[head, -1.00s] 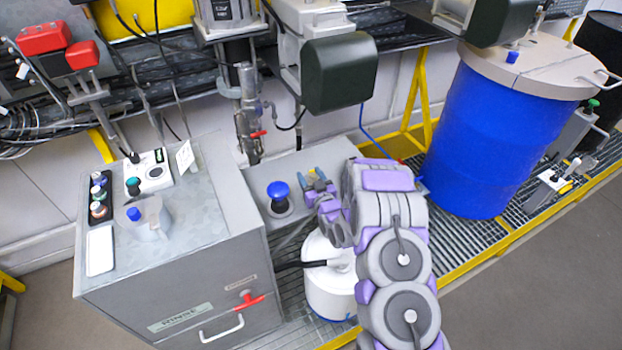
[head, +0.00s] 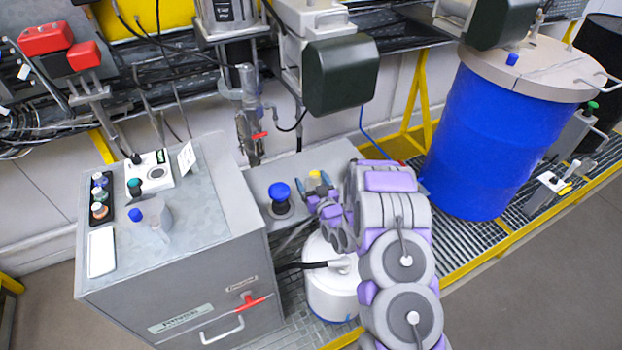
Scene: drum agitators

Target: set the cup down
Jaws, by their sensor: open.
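A translucent, pale cup (head: 158,224) stands on the top of the grey cabinet (head: 215,228), at its front middle. A small blue piece shows at its left side. My gripper (head: 316,180) is to the right of the cup, well apart from it, beyond the cabinet's right side. Its blue-tipped fingers are open, with a small yellow patch between them. I see no cup in the fingers. My wrist hides part of the area behind the gripper.
A white panel (head: 101,251), a tray of small bottles (head: 99,197) and a white instrument (head: 150,172) share the cabinet top. A blue knob (head: 279,191) stands near my gripper. A white container (head: 325,290) is below my arm. A large blue drum (head: 490,140) stands at right.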

